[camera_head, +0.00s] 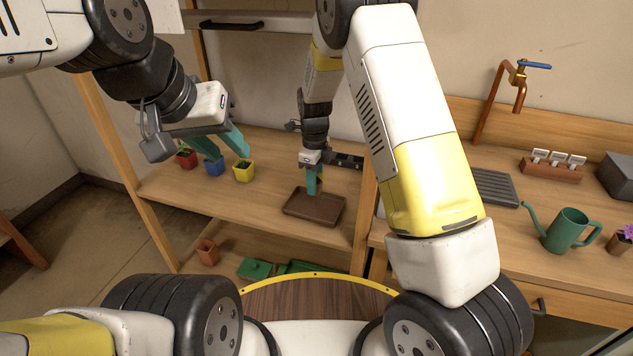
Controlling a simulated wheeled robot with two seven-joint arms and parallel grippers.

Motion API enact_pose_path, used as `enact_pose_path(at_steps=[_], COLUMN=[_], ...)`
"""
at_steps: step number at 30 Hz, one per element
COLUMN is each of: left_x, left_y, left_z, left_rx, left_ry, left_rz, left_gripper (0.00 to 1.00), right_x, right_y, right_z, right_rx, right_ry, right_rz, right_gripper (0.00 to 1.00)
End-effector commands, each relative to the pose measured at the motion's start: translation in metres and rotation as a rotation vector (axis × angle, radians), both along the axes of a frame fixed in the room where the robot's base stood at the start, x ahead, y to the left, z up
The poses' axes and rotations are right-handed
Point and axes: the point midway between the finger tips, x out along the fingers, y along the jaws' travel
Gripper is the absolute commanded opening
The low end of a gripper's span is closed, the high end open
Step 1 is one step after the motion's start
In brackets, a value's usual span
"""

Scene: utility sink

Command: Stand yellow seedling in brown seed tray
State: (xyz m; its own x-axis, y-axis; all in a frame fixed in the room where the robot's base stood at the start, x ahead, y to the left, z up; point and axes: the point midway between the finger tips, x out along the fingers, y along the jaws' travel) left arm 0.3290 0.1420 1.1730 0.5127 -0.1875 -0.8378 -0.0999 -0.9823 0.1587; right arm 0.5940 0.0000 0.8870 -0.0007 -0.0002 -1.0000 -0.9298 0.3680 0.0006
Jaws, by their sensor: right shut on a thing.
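The yellow seedling (243,171) is a small yellow pot with a green sprout, upright on the wooden shelf. The brown seed tray (318,209) lies flat on the same shelf, to the right of it, and looks empty. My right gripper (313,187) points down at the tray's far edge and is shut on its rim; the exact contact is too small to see. My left gripper (233,139) is above the potted seedlings, near the yellow one and apart from it. Its teal fingers look spread and hold nothing.
A red pot (186,159) and a blue pot (213,166) stand left of the yellow one. A terracotta pot (207,252) and a green container (255,268) are on the lower shelf. On the right bench are a green watering can (566,229) and a copper tap (518,88).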

Motion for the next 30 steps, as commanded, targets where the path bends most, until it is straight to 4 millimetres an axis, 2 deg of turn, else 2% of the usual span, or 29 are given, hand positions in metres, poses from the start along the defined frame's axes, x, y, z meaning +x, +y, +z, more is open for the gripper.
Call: enact_pose_path(at_steps=[2,8,15,26,27,29,30], left_x=[0.0,0.0,0.0,0.0,0.0,0.0,0.0], left_y=[0.0,0.0,0.0,0.0,0.0,0.0,0.0], left_z=[0.0,0.0,0.0,0.0,0.0,0.0,0.0], left_rx=[0.0,0.0,0.0,0.0,0.0,0.0,0.0], left_ry=[0.0,0.0,0.0,0.0,0.0,0.0,0.0], left_rz=[0.0,0.0,0.0,0.0,0.0,0.0,0.0], left_gripper=[0.36,0.36,0.36,0.36,0.36,0.36,0.36], right_x=[-0.001,0.0,0.0,0.0,0.0,0.0,0.0], right_y=[0.0,0.0,-0.001,0.0,0.0,0.0,0.0], right_z=[-0.013,-0.028,-0.058,-0.062,-0.062,-0.062,-0.062], right_rx=[0.0,-0.001,0.0,0.0,0.0,0.0,0.0], right_ry=[0.002,0.0,0.001,0.0,0.0,0.0,0.0], right_rz=[0.0,0.002,0.002,0.003,0.003,0.003,0.003], right_gripper=[0.0,0.0,0.0,0.0,0.42,0.54,0.56])
